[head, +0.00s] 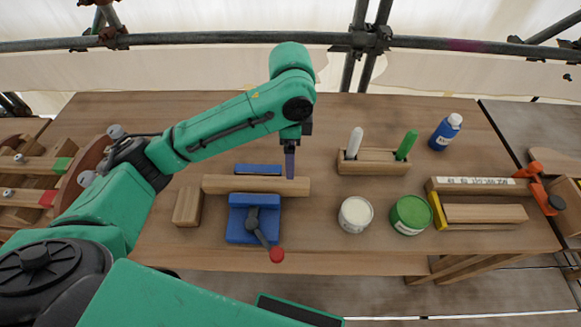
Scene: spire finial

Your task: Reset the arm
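My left arm reaches in from the left over the wooden bench (330,255). Its gripper (290,165) points down at the right part of a long wooden bar (222,184). The fingers show edge-on as one dark shape, so I cannot tell whether they are open or shut, or whether they touch the bar. The bar lies across a blue vise (236,221) with a red-knobbed handle (276,254). A blue jaw (258,169) shows behind the bar. My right gripper is out of view.
A wooden block (187,206) sits left of the vise. A wooden holder (373,167) carries a white and a green stick. White (355,214) and green (411,214) tins, a blue bottle (446,132) and an orange clamp (538,186) stand at right. Scaffold pipes run behind.

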